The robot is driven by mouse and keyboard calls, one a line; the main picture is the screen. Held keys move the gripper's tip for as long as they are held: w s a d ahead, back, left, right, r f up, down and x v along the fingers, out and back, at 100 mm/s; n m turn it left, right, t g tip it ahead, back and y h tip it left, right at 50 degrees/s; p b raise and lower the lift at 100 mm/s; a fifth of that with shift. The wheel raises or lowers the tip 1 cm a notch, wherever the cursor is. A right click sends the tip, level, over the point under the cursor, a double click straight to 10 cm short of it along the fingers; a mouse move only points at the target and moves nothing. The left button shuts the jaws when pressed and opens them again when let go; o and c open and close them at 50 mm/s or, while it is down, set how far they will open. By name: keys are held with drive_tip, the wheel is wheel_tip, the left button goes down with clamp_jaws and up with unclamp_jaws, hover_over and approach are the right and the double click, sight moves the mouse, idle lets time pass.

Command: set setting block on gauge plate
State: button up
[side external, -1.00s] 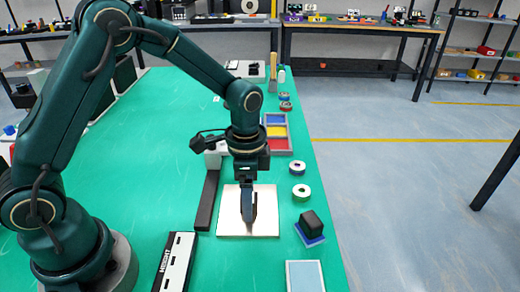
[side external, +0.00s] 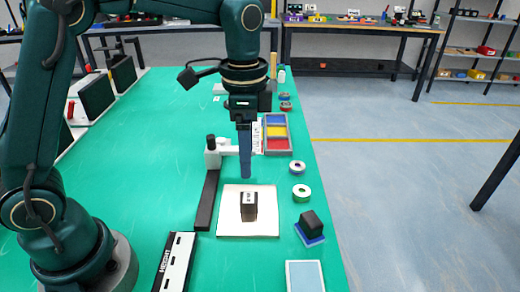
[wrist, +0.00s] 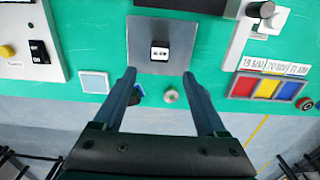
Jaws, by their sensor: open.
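The setting block (side external: 249,207) is a small dark block with a white labelled top; the label is too small to read. It stands on the square metal gauge plate (side external: 232,225), near its middle. In the wrist view the block (wrist: 159,51) shows on the plate (wrist: 185,31), beyond my fingertips. My gripper (side external: 246,176) is above and behind the block in the side view, apart from it. In the wrist view my gripper (wrist: 159,76) has its two fingers wide apart with nothing between them.
A dark bar with a white-headed stand (side external: 213,150) is left of the plate. A tray with blue, yellow and red sections (side external: 277,133) is behind. Rings (side external: 301,193) and a dark block on a blue pad (side external: 311,227) lie right, near the table edge.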

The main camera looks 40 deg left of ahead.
drive_tip(key=s+a+r+n+t, duration=0.1)
drive_tip(key=s+n+t, duration=0.1)
drive_tip(key=s+n, duration=0.2)
drive_tip(key=s+a+r+n+t, duration=0.2)
drive_tip(key=s+n, duration=0.3)
drive_tip(key=s, duration=0.4)
drive_tip(key=shift+s+t, duration=0.4)
drive_tip(key=shift+t, duration=0.4)
